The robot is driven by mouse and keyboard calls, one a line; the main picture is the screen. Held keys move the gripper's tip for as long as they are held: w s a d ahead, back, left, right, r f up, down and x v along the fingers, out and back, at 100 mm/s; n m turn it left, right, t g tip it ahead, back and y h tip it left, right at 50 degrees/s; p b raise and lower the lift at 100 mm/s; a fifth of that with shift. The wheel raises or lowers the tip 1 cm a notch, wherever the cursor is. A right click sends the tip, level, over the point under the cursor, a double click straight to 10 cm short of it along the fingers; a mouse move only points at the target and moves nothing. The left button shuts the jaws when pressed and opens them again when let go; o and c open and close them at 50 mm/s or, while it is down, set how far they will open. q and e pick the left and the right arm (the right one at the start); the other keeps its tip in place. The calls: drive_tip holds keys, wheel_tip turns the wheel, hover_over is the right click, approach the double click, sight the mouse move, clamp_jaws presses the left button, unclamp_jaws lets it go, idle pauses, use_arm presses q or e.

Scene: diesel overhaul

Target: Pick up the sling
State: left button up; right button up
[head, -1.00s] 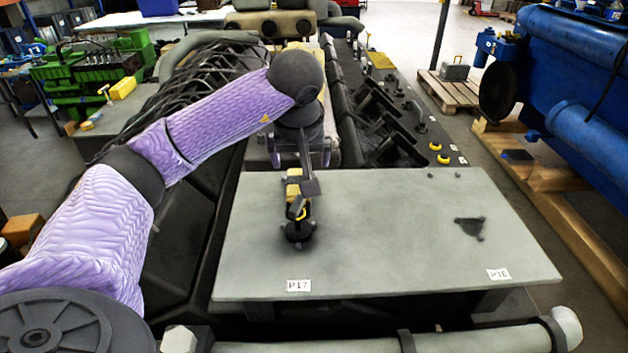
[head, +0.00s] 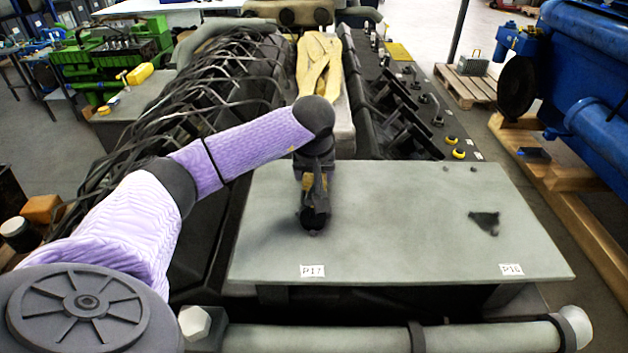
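A long yellow bundle of folded straps, which looks like the sling (head: 320,62), lies lengthwise along the middle of the engine top at the back. My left gripper (head: 314,196) points down over the grey plate near label P17, well in front of the yellow bundle. A small black and yellow fixture (head: 314,219) stands on the plate at the gripper and is mostly hidden by it. Blur and overlap hide whether the fingers are closed on the fixture. My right gripper is not in view.
The grey plate (head: 420,225) is mostly clear, with a dark three-cornered mark or part (head: 486,222) near label P16. Black hoses (head: 190,110) run left of the yellow bundle. A blue engine (head: 590,70) stands on wooden beams at the right.

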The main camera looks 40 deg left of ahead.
use_arm(q)
clamp_jaws()
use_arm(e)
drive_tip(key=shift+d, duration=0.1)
use_arm(q)
drive_tip(key=shift+r, duration=0.1)
wheel_tip(320, 180, up, 15)
drive_tip(key=p, duration=0.6)
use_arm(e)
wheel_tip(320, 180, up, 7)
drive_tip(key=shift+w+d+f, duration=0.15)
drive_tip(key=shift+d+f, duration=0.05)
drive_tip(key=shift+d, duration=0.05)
